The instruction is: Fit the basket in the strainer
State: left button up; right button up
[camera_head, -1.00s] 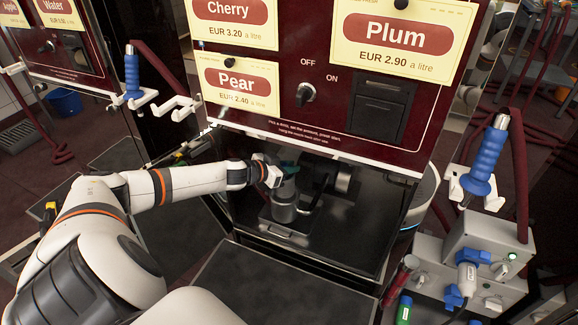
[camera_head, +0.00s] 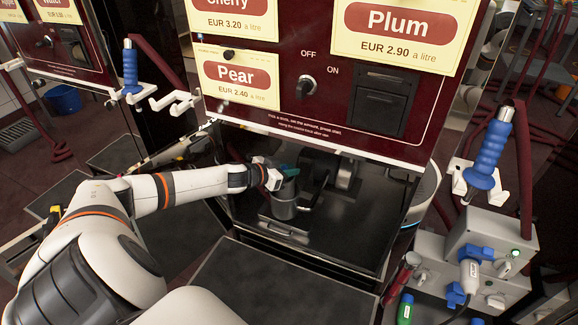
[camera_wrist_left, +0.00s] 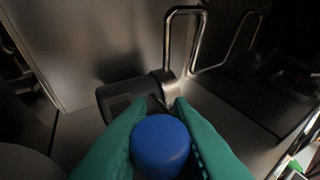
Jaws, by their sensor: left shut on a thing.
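My left gripper (camera_head: 287,171) is at the mouth of the dark bay under the Pear and Plum panel. It is just above a grey upright cylinder (camera_head: 284,207), which looks like the strainer and has a handle-like bar on its right. In the left wrist view, the green fingers are closed around a round blue knob (camera_wrist_left: 160,145). The knob looks like the top of the basket; whatever is below it is hidden. I cannot tell whether the basket is inside the cylinder or above it. My right gripper is not in view.
A bent metal pipe (camera_wrist_left: 168,45) rises close ahead of the fingers. A grey cylindrical fitting (camera_head: 346,173) sits behind the strainer. The front panel (camera_head: 300,128) overhangs the bay. A grey box with blue fittings (camera_head: 485,245) stands at right. The bay floor right of the strainer is clear.

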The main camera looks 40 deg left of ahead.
pick_arm(q)
jog(key=shift+f, duration=0.15)
jog(key=o, duration=0.9)
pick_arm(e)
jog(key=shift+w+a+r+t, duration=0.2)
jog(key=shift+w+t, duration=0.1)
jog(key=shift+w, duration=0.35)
pick_arm(q)
jog(key=shift+s, duration=0.25)
jog(key=shift+s+a, duration=0.1)
jog(key=shift+s, duration=0.25)
jog(key=shift+r+p+v, duration=0.2)
jog(key=shift+p+v, duration=1.9)
jog(key=shift+v, duration=3.35)
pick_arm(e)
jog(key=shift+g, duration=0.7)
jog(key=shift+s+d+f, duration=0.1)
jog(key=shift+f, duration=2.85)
